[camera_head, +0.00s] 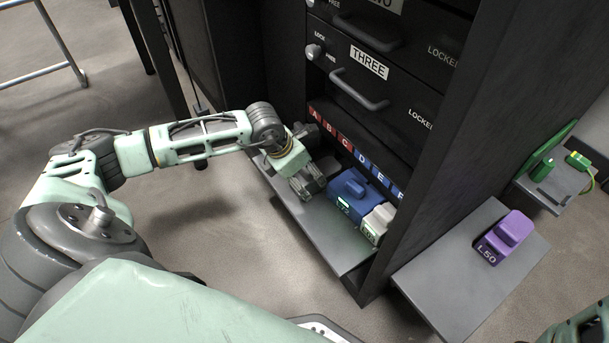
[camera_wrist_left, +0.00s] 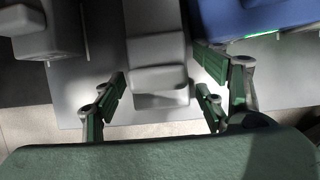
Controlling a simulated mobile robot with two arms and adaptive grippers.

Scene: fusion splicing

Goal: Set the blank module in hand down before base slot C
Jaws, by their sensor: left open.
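The grey blank module (camera_wrist_left: 155,50) lies on the grey shelf, its near end between the fingers of my left gripper (camera_wrist_left: 162,90). The fingers are open, with a gap visible on both sides of the module. In the head view my left gripper (camera_head: 312,188) is low over the shelf, left of the blue module (camera_head: 350,193), and hides most of the blank module. The slot label row shows C (camera_head: 345,144) above and behind the gripper.
A pale module (camera_head: 378,222) stands right of the blue one. Another dark grey module (camera_wrist_left: 45,30) is left in the wrist view. The cabinet's drawer THREE (camera_head: 370,85) overhangs behind. A purple module (camera_head: 505,236) sits on the side shelf (camera_head: 440,285). The front shelf's right end (camera_head: 345,252) is bare.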

